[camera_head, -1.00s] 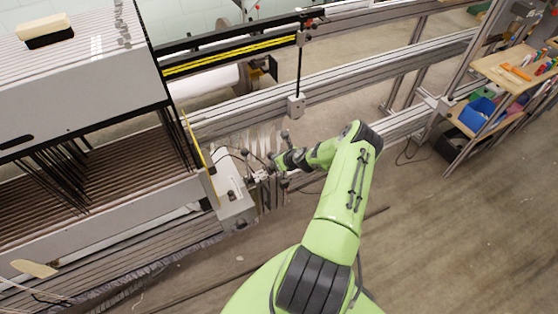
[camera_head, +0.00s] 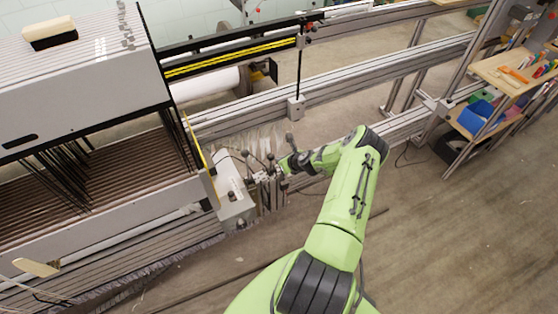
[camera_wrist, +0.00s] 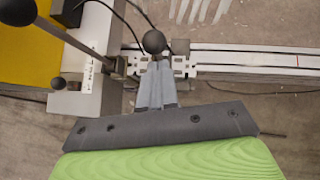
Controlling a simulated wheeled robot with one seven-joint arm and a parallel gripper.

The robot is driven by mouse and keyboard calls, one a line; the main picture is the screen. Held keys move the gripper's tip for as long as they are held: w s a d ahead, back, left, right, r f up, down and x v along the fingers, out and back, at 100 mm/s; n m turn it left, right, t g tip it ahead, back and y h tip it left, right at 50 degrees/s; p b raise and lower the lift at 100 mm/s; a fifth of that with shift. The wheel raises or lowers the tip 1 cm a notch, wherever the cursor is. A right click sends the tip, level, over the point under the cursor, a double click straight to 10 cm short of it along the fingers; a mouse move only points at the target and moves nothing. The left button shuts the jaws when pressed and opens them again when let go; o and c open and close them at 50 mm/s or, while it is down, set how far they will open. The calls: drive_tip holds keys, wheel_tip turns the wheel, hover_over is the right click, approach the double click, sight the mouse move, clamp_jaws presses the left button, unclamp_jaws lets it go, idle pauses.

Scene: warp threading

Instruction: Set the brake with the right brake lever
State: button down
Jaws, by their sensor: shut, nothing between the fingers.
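Several levers with black ball knobs stand at the right end of the loom in the head view, one of them with its knob (camera_head: 245,154) left of my gripper (camera_head: 264,177). I cannot tell for certain which is the right brake lever. In the wrist view, a ball knob (camera_wrist: 154,41) shows just beyond the fingertips of my gripper (camera_wrist: 157,68). The fingers are shut with nothing between them; whether they touch that lever is unclear. A larger knob (camera_wrist: 17,10) on a long rod is at the upper left, and a small knob (camera_wrist: 58,83) is below it.
The loom's grey end housing (camera_head: 236,204) stands close left of my gripper. A long metal rail (camera_wrist: 255,60) runs right from the levers. A shelf cart (camera_head: 510,72) with a blue bin (camera_head: 476,116) is at the right. Floor to the right is open.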

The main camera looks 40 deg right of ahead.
drive_tip(key=w+r+p+v, duration=0.1)
drive_tip(key=p+v, duration=0.1)
drive_tip(key=v, duration=0.9)
drive_tip(key=shift+d, duration=0.15)
drive_tip(key=a+r+n+g, duration=0.4)
drive_tip(key=a+r+n, duration=1.65)
drive_tip(key=r, duration=0.35)
drive_tip(key=s+a+r+n, duration=0.6)
drive_tip(key=s+n, duration=0.2)
drive_tip(key=s, duration=0.2)
drive_tip(key=s+a+r+n, duration=0.6)
drive_tip(key=s+n, duration=0.2)
drive_tip(key=s, duration=0.2)
drive_tip(key=shift+a+y, duration=0.25)
drive_tip(key=shift+y, duration=0.15)
